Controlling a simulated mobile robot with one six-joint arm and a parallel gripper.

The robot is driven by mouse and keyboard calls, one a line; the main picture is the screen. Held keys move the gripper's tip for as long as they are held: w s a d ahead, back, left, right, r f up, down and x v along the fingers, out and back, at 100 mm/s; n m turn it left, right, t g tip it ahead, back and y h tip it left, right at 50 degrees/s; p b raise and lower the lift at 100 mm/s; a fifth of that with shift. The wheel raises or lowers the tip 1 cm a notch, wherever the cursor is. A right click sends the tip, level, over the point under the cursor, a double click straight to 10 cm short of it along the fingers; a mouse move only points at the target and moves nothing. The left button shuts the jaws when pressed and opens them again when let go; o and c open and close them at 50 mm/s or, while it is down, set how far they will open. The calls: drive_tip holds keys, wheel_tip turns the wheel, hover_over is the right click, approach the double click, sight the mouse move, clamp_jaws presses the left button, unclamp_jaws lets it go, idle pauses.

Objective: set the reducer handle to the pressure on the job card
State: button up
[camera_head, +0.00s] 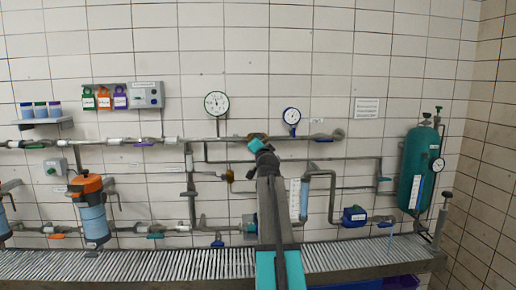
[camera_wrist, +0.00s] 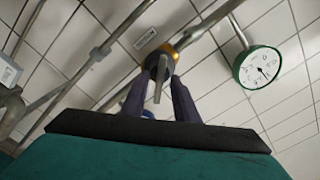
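The reducer, a brass-coloured body (camera_wrist: 178,40) with a grey lever handle (camera_wrist: 159,82), sits on the upper pipe. My gripper (camera_wrist: 162,68) has one dark finger on each side of the handle; whether they press on it I cannot tell. In the head view, my gripper (camera_head: 257,141) is at the upper pipe and hides most of the reducer. A green-rimmed gauge (camera_head: 216,103) stands left of it; the wrist view shows a green-rimmed gauge (camera_wrist: 258,67) at right. A white printed card (camera_head: 367,109) hangs on the wall, its text too small to read.
A green tank (camera_head: 415,172) is at far right, an orange-topped filter (camera_head: 91,208) at left. Pipes and valves crowd the wall below. A ribbed ledge (camera_head: 180,264) runs along the front.

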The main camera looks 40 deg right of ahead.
drive_tip(key=b+v, duration=0.3)
drive_tip(key=v, duration=1)
drive_tip(key=shift+s+a, duration=0.2)
drive_tip(key=shift+s, duration=0.1)
idle(0.3)
